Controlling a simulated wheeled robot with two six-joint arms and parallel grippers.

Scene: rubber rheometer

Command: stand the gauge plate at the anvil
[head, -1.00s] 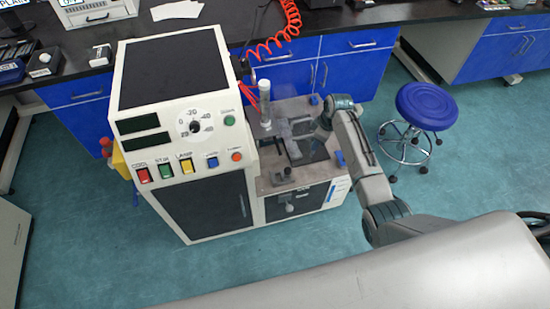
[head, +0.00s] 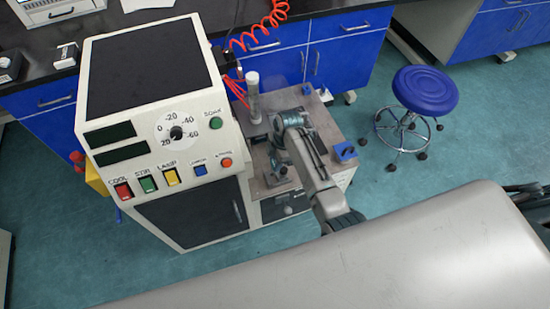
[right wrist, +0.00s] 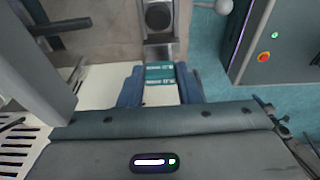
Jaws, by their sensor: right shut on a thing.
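In the right wrist view, my right gripper (right wrist: 160,84) is shut on the gauge plate (right wrist: 160,73), a narrow piece with a teal band and pale lettering between the two blue-grey fingers. A metal block with a dark round face (right wrist: 158,16), which looks like the anvil, lies just beyond the plate; I cannot tell whether they touch. In the head view, my right gripper (head: 275,158) is over the machine's metal deck, and the plate cannot be made out there. My left gripper is not in view.
The tall white rheometer cabinet (head: 150,75) with dial and coloured buttons stands left of the deck. A clear upright cylinder (head: 253,98) rises at the deck's back left. A blue-topped part (head: 344,152) sits at its right edge. A blue stool (head: 425,90) stands farther right.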

